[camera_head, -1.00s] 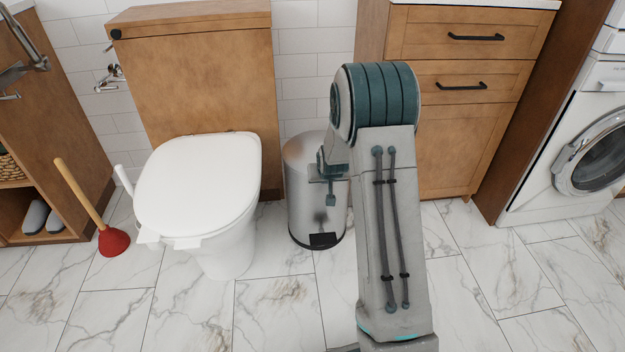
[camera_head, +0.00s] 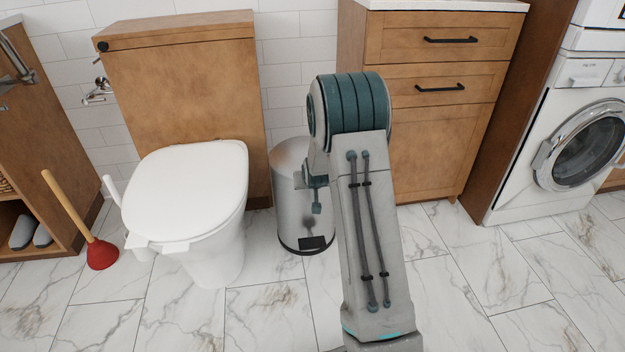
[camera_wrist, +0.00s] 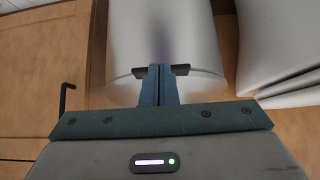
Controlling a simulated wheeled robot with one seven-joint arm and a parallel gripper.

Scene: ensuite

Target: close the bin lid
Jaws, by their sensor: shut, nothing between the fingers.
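The bin (camera_head: 291,215) is a silver metal cylinder with a dark pedal plate (camera_head: 313,243) at its base, between the toilet and the drawer cabinet. Its rounded lid (camera_head: 287,152) shows at the top with a brownish reflection. My arm hides the right side, and I cannot tell whether the lid sits fully down. My gripper (camera_head: 316,207) is shut and empty, in front of the bin's upper body. In the wrist view, the shut fingers of my gripper (camera_wrist: 161,70) overlap the bin (camera_wrist: 150,35) near a curved rim line; contact is unclear.
The white toilet (camera_head: 188,190) stands close left of the bin. The wooden drawer cabinet (camera_head: 435,140) is close on the right, with a washing machine (camera_head: 560,140) beyond it. A red plunger (camera_head: 101,254) stands at the left. The marble floor (camera_head: 470,300) is clear at front right.

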